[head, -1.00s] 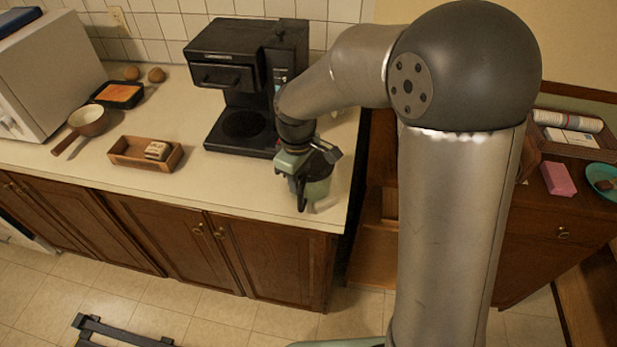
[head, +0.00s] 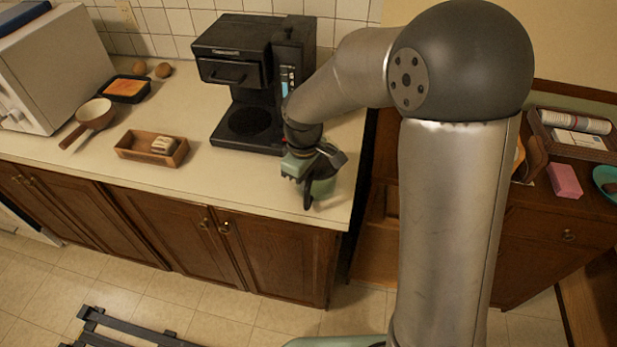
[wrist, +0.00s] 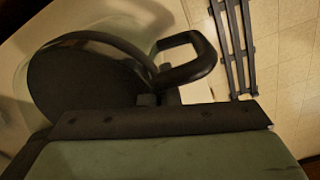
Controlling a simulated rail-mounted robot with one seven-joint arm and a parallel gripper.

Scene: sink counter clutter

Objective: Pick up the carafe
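The carafe (head: 325,187) stands at the right end of the counter, near the front edge, largely hidden under my gripper (head: 307,172). In the wrist view the carafe shows a round black lid (wrist: 80,85), a clear rim and a black loop handle (wrist: 190,62). The handle points toward the counter's front edge. My gripper is right at the carafe. Its green body fills the bottom of the wrist view. The fingertips are hidden, so whether they touch or grip the carafe cannot be seen.
A black coffee maker (head: 245,75) stands just behind and left of my gripper. A wooden box (head: 135,145), a pan (head: 95,113) and a microwave (head: 50,65) are farther left. The counter (head: 235,182) is clear between box and carafe. Its right edge is close.

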